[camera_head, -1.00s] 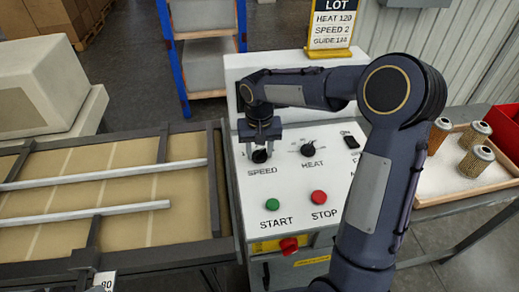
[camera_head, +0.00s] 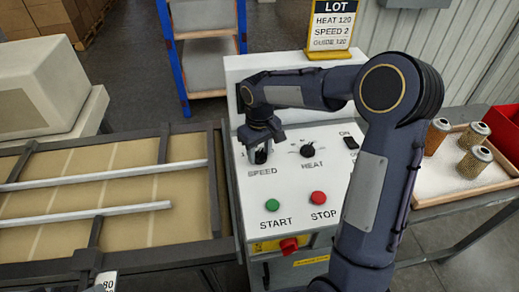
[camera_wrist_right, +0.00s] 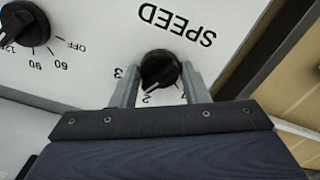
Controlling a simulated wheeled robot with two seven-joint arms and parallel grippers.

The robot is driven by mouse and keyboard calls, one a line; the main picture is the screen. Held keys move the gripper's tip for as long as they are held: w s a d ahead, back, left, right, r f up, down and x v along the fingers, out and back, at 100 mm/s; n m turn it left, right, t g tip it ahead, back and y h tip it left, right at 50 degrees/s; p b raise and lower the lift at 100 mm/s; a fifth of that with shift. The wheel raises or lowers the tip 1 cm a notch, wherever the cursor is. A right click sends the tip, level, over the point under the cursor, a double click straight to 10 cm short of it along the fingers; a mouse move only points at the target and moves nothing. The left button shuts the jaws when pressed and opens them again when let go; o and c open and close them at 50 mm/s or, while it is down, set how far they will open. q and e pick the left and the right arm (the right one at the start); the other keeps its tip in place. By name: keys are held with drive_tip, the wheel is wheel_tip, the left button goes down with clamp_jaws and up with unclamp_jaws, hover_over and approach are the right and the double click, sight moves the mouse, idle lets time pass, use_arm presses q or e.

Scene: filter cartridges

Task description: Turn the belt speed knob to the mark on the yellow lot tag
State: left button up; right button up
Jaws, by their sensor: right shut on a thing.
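The black belt speed knob (camera_head: 260,157) sits above the word SPEED on the white control panel. My right gripper (camera_head: 261,150) comes down over it and is shut on it. In the right wrist view the knob (camera_wrist_right: 159,69) is between the two grey fingers. Its white pointer line is at the figure 2; the 3 is to the left, and another figure is partly hidden by the right finger. The yellow lot tag (camera_head: 330,32) stands behind the panel and reads HEAT 120, SPEED 2 and GUIDE 120. My left gripper is out of view.
The heat knob (camera_head: 308,150) is just right of the speed knob. A green START button (camera_head: 272,205), a red STOP button (camera_head: 319,198) and a black switch (camera_head: 350,142) are also on the panel. A conveyor (camera_head: 120,235) lies left; a tray (camera_head: 490,182) with filter cartridges lies right.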

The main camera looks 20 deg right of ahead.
sight(260, 152)
drive_tip(key=n, duration=0.5)
drive_tip(key=shift+n+p, duration=0.3)
drive_tip(key=shift+p, duration=0.1)
idle(0.3)
drive_tip(key=o, duration=1)
drive_tip(key=shift+r, duration=3.95)
